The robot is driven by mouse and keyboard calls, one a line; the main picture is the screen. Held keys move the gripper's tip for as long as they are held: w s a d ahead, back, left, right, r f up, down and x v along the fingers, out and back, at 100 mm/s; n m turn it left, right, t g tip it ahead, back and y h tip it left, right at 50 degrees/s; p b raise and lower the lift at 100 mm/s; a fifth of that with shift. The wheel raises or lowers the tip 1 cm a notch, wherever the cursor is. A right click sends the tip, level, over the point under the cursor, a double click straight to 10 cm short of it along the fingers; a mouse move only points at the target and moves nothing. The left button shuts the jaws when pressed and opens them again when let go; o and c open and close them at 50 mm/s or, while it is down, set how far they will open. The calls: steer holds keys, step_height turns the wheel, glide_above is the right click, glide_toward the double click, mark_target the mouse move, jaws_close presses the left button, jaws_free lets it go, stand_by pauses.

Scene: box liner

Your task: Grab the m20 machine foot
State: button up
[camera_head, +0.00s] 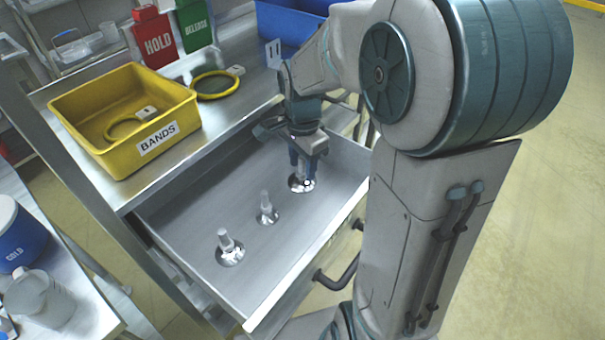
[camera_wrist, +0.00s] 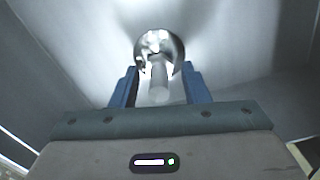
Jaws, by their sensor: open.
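Three metal machine feet, each a round shiny base with an upright stem, stand in the open drawer (camera_head: 190,215). One foot (camera_head: 229,252) is at the near left, one (camera_head: 266,213) is in the middle, and one (camera_head: 305,185) is at the far right. I see no size marks, so I cannot tell by label which is the m20. My gripper (camera_head: 301,168) points down over the far-right foot, with its blue fingers open. In the wrist view, that foot's stem (camera_wrist: 159,82) stands between the two fingers, with a gap on each side. The fingers partly hide the foot in the head view.
A yellow BANDS bin (camera_head: 125,105) stands on the metal bench left of the drawer, with a yellow ring (camera_head: 214,84) beside it. Red HOLD (camera_head: 155,38) and green RELEASE signs (camera_head: 195,25) stand behind.

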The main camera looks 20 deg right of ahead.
jaws_close()
